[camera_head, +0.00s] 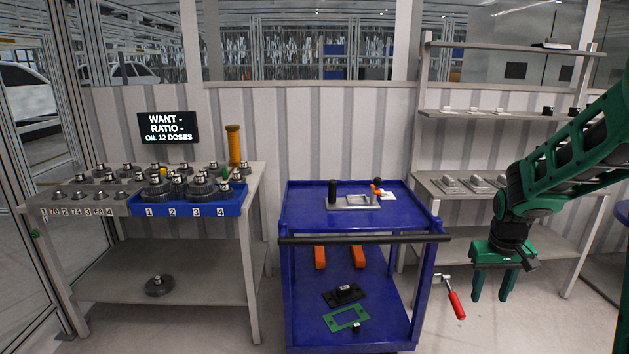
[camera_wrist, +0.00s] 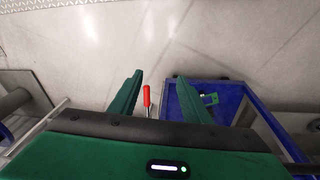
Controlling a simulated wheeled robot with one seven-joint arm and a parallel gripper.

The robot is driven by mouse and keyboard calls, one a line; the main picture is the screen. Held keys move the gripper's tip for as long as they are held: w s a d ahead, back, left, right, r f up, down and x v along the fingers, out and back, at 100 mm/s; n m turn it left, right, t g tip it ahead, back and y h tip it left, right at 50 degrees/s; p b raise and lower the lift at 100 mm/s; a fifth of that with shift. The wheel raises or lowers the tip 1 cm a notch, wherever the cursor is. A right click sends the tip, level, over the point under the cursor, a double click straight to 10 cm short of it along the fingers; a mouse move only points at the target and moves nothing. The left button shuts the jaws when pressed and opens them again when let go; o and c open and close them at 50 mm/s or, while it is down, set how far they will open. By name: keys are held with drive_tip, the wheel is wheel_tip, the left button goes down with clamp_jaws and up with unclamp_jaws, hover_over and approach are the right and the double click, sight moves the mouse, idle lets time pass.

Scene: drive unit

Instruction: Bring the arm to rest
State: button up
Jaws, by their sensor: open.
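My gripper (camera_head: 492,285) is green and hangs at the right, fingers pointing down, to the right of the blue cart (camera_head: 365,239). Its two fingers are apart with nothing between them. In the wrist view my gripper (camera_wrist: 160,95) also shows its fingers spread, with bare floor and a red handle visible past them. My green arm comes in from the right edge, in front of the grey shelf unit.
A red-handled crank (camera_head: 456,303) shows beside the cart. The cart carries a grey fixture (camera_head: 352,202) on top and a green frame (camera_head: 345,319) below. A grey bench (camera_head: 190,262) with a blue tray (camera_head: 240,207) of gears stands left. Grey shelving (camera_head: 440,190) stands behind my arm.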

drive_tip(key=s+a+r+m, duration=0.1)
drive_tip(key=s+r, duration=0.3)
drive_tip(key=s, duration=1.1)
drive_tip(key=s+a+r+m+g+y, duration=0.1)
drive_tip(key=s+r+m, duration=0.2)
drive_tip(key=s, duration=1.2)
drive_tip(key=shift+s+r+m, duration=0.3)
drive_tip(key=shift+r+m, duration=0.1)
drive_tip(key=shift+r, duration=0.05)
